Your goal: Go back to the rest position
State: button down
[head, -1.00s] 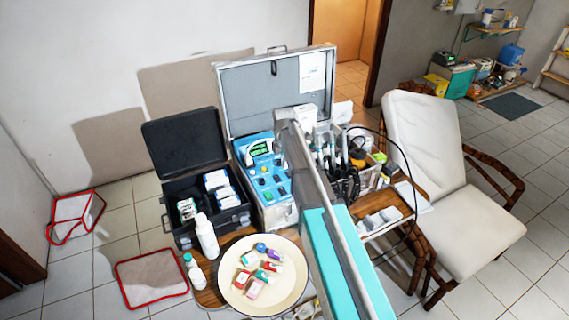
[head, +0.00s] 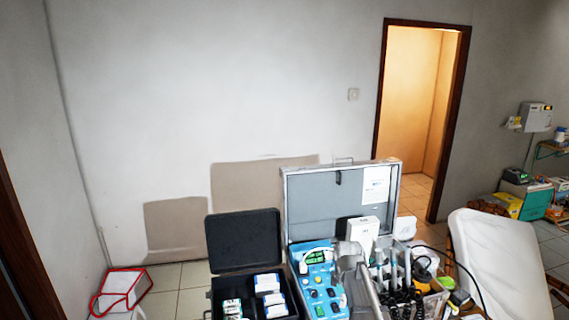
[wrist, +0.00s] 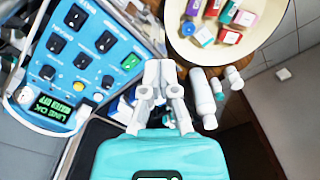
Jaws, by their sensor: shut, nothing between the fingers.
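My gripper (wrist: 182,118) shows in the wrist view with its grey fingers shut and empty. It hangs above the table, between the blue control panel (wrist: 85,60) on the left and a white bottle (wrist: 203,95) on the right. A cream round plate (wrist: 262,48) with several small coloured boxes lies beyond the fingers. In the head view, part of my arm shows low in front of the silver case, and the fingers cannot be made out there.
The open silver case (head: 300,203) with its blue panel (head: 318,280) stands beside an open black case (head: 243,240). Dental handpieces (head: 395,275) and a cable are to the right. A white reclining chair (head: 495,262) stands further right. A red-edged container (head: 122,290) is at left.

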jog(key=s+a+f+m+b, duration=0.1)
jog(key=s+f+m+b, duration=0.1)
jog(key=s+m, duration=1.1)
jog(key=shift+s+a, duration=0.15)
jog(key=shift+s, duration=0.95)
jog(key=shift+f, duration=0.1)
